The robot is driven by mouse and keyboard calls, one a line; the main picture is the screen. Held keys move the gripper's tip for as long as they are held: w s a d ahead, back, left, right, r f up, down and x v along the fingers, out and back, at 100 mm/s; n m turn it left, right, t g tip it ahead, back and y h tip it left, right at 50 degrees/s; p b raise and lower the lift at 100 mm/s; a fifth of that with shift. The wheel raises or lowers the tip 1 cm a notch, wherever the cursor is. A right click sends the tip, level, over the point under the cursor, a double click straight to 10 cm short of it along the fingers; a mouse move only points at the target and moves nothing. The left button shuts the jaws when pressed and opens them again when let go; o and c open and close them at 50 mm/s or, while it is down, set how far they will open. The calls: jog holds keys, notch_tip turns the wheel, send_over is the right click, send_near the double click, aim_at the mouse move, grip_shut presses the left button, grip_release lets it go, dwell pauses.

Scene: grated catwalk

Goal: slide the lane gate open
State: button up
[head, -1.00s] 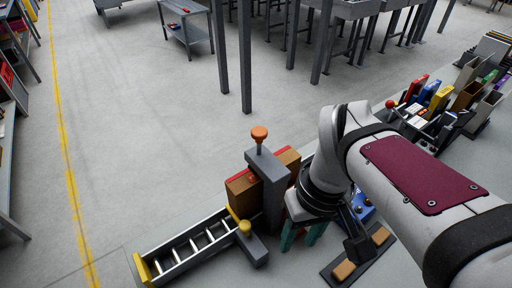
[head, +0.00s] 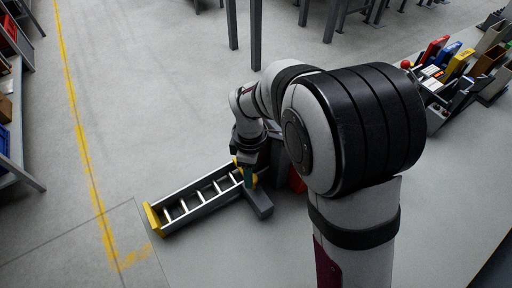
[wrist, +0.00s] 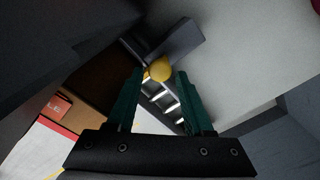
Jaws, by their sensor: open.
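The lane (head: 200,198) is a grey tray with white rungs and a yellow end piece (head: 154,220) at its left. At its right end is the lane gate, a grey bar (head: 259,204) with a yellow knob. In the wrist view the yellow knob (wrist: 160,70) shows between the tips of my gripper's green fingers. My gripper (wrist: 160,75) is open. In the head view, my gripper (head: 246,176) points down over the gate end and partly hides the knob. I cannot tell whether a finger touches the knob.
My arm hides most of the structure behind the gate. A brown block with a red label (wrist: 57,104) is at left in the wrist view. Coloured binders (head: 447,58) stand at the right, shelving (head: 8,130) at the left. Floor left of the lane is clear.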

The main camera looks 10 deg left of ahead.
jog(key=shift+f, duration=0.85)
